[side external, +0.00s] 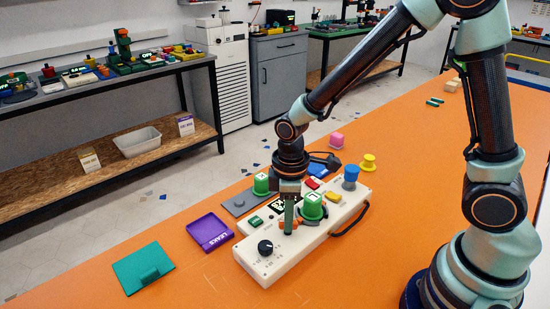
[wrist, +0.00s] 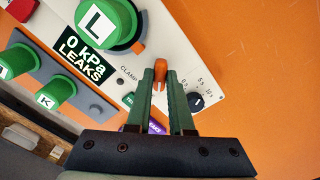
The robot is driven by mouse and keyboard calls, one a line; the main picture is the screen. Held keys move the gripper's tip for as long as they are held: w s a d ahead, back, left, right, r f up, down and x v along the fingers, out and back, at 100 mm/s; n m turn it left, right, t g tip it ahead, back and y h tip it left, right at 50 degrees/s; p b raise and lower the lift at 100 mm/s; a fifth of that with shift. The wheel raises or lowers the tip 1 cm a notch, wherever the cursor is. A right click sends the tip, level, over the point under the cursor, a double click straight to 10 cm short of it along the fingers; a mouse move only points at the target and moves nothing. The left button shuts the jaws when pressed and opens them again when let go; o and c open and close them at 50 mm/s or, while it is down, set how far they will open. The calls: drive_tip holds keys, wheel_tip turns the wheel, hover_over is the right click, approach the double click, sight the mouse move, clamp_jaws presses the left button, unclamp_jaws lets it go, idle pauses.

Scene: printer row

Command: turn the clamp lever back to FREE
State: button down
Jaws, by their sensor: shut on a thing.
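The orange clamp lever (wrist: 161,60) stands on the white instrument box (side external: 259,263), beside a printed CLAMP label (wrist: 129,75). My gripper (wrist: 160,72) has its two green fingers on either side of the lever and is shut on it. In the side external view my gripper (side external: 289,230) reaches straight down onto the box, and bits of orange show beside the fingertips. No FREE marking is readable, so I cannot tell the lever's set position. A display (wrist: 85,57) reads 0 kPa LEAKS.
A large green part marked L (side external: 312,207) stands on the box close beside my fingers. A black dial (side external: 265,247) is at the box's near end. A purple LEAKS tray (side external: 208,232) and a green plate (side external: 147,268) lie left. The orange table is clear at the front.

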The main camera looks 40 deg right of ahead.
drive_tip(key=shift+r, duration=0.1)
idle(0.3)
drive_tip(key=c, duration=0.8)
unclamp_jaws()
wheel_tip(320, 180, up, 12)
drive_tip(key=s+d+r+m+t, duration=0.5)
drive_tip(key=d+r+m, duration=0.1)
drive_tip(key=d+m, duration=0.2)
drive_tip(key=shift+s+d+r+m+t, duration=0.2)
drive_tip(key=shift+d+m+t, duration=0.15)
drive_tip(key=shift+m, duration=0.15)
